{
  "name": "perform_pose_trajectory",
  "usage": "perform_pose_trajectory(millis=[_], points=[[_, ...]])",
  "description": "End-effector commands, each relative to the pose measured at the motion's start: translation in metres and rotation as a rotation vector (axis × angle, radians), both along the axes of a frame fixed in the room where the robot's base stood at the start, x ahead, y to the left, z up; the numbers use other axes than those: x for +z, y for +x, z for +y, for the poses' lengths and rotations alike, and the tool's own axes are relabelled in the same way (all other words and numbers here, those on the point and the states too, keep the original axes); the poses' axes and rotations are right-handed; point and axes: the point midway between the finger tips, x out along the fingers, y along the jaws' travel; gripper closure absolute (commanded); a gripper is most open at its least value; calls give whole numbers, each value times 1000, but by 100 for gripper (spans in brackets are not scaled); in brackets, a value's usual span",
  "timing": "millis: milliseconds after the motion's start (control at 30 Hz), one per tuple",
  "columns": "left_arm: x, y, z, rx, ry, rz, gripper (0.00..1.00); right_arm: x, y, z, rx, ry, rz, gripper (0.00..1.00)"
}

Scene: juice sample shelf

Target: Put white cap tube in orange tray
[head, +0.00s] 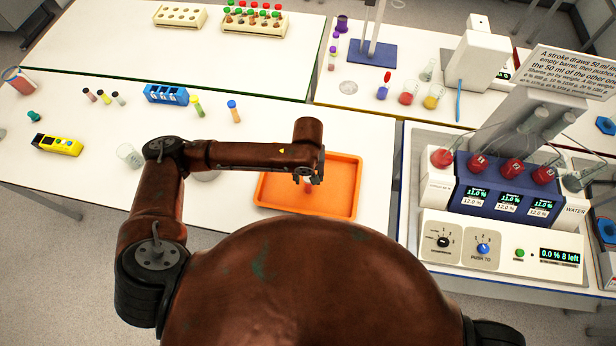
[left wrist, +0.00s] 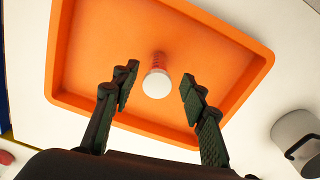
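The orange tray (head: 345,203) lies on the white bench in front of me. It fills much of the left wrist view (left wrist: 85,60). The white cap tube (left wrist: 157,84) shows its round white cap towards the camera and a reddish body behind it, within the tray's outline. My left gripper (left wrist: 155,85) is open, with a gap between each finger and the cap. In the head view the left gripper (head: 310,180) points down over the tray, and the arm hides most of the tube. My right gripper is not in view.
A blue rack (head: 166,94), several small capped tubes and a yellow device (head: 57,144) stand to the left. A clear beaker (head: 129,155) is left of my arm. A dispensing machine (head: 500,240) stands right of the tray. Bench is clear behind the tray.

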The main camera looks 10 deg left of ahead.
Motion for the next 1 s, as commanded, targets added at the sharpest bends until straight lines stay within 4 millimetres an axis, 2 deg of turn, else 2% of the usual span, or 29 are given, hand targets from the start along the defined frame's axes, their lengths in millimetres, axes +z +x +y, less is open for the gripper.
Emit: perform_pose_trajectory(millis=[367, 467, 800, 1000], points=[[6, 0, 0, 0, 0, -1, 58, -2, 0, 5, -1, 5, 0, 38], [20, 1, -1, 0, -3, -2, 58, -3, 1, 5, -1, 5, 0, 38], [91, 1, 0, 0, -1, -4, 58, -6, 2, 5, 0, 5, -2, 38], [116, 0, 0, 0, -1, -1, 58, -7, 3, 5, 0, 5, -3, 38]])
